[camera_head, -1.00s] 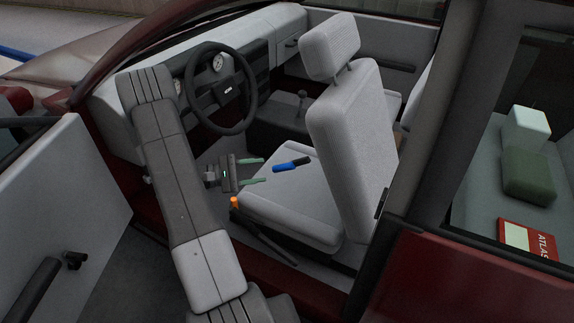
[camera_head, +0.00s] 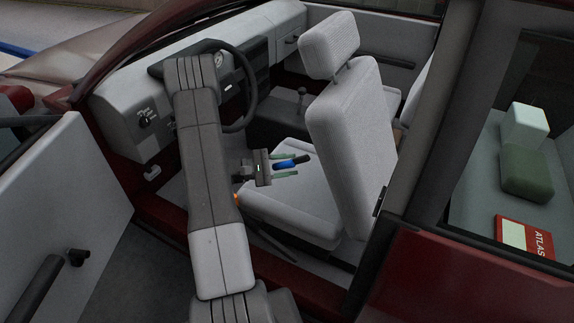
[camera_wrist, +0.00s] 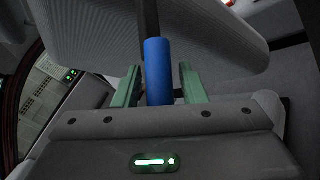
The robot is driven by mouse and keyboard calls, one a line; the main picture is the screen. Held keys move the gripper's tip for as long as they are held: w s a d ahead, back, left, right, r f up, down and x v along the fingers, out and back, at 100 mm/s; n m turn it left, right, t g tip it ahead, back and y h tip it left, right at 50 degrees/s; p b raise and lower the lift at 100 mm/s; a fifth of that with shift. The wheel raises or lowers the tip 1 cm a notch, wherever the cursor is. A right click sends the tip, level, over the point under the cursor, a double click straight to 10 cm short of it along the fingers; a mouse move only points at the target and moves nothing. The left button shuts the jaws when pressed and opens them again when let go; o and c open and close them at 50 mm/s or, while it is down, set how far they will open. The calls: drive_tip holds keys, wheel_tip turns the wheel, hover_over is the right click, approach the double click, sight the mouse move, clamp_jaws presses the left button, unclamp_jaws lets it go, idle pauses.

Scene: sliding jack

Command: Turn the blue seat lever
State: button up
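The blue lever (camera_head: 284,164) shows over the front part of the pale driver's seat cushion, with a dark far end. My gripper (camera_head: 288,166) is at the lever, with its two green fingers apart. In the wrist view the blue lever (camera_wrist: 158,62) runs between the fingers of my gripper (camera_wrist: 160,72). A gap shows on each side of it, narrower at the left finger. The lever's near end is hidden behind the gripper body. The fingers do not appear to touch the lever.
An orange knob (camera_head: 237,199) by the seat's front corner is partly hidden by my arm. The steering wheel (camera_head: 240,85) is just beyond my arm. The seat backrest (camera_head: 350,140) stands to the right, and the open door (camera_head: 70,185) is at left.

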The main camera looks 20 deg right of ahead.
clamp_jaws()
drive_tip(key=shift+w+a+r+m+t+y+b, duration=0.25)
drive_tip(key=shift+r+m+y+b, duration=0.2)
drive_tip(key=shift+y+b, duration=0.15)
drive_tip(key=shift+w+a+r+m+t+y+b, duration=0.2)
drive_tip(key=shift+r+m+y+b, duration=0.25)
drive_tip(key=shift+y+b, duration=0.15)
drive_tip(key=shift+w+a+r+m+t+y+b, duration=0.1)
drive_tip(key=shift+w+r+m+t+y+b, duration=0.15)
drive_tip(key=shift+r+y+b, duration=0.25)
drive_tip(key=shift+a+r+m+t+y+b, duration=0.1)
drive_tip(key=shift+r+m+y+b, duration=0.25)
drive_tip(key=shift+r+y, duration=0.15)
drive_tip(key=shift+o, duration=1.1)
unclamp_jaws()
